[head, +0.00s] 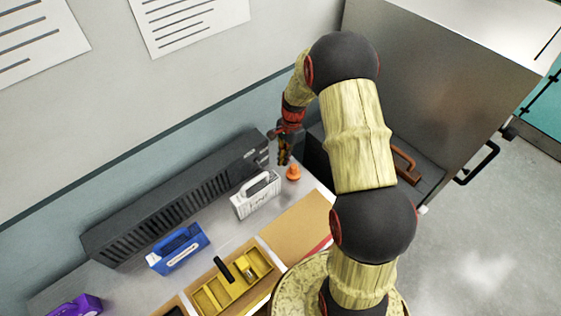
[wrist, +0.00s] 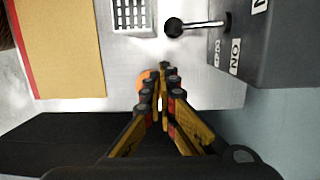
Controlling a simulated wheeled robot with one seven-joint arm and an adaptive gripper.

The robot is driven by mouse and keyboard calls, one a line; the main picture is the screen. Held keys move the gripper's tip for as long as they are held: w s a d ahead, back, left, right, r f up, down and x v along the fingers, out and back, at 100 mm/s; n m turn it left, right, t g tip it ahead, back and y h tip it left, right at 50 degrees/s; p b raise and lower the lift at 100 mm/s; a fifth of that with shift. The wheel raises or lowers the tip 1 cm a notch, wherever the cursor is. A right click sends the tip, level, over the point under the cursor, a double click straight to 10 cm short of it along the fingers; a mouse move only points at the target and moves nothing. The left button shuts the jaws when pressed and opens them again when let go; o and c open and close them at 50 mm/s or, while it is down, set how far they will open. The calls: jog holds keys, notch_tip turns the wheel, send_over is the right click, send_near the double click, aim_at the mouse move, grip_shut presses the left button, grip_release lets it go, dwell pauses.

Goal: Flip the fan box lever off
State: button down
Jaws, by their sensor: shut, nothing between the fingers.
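The fan box appears to be the long dark vented box (head: 165,200) along the wall at the back of the bench. Its end shows at upper right in the wrist view (wrist: 285,45), with white lettering, partly cut off. A lever (wrist: 190,26) with a silver rod and black ball end sticks out from that end, toward the left in the wrist view. The lever cannot be made out in the head view. My gripper (wrist: 163,72) is shut and empty, its fingertips just below the ball in the wrist view and apart from it. In the head view my gripper (head: 284,158) hangs by the box's right end.
An orange cone (head: 293,173) stands close by my gripper and is partly hidden behind its fingers in the wrist view. A white module (head: 256,196), a blue module (head: 178,250) and a yellow tray (head: 207,300) lie along the bench. A large metal cabinet (head: 450,70) stands at right.

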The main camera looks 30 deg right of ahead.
notch_tip(320, 180, up, 10)
jog(key=s+d, duration=0.2)
jog(key=shift+s+d+f, duration=0.15)
jog(key=shift+d+f, duration=0.05)
jog(key=shift+f, duration=0.05)
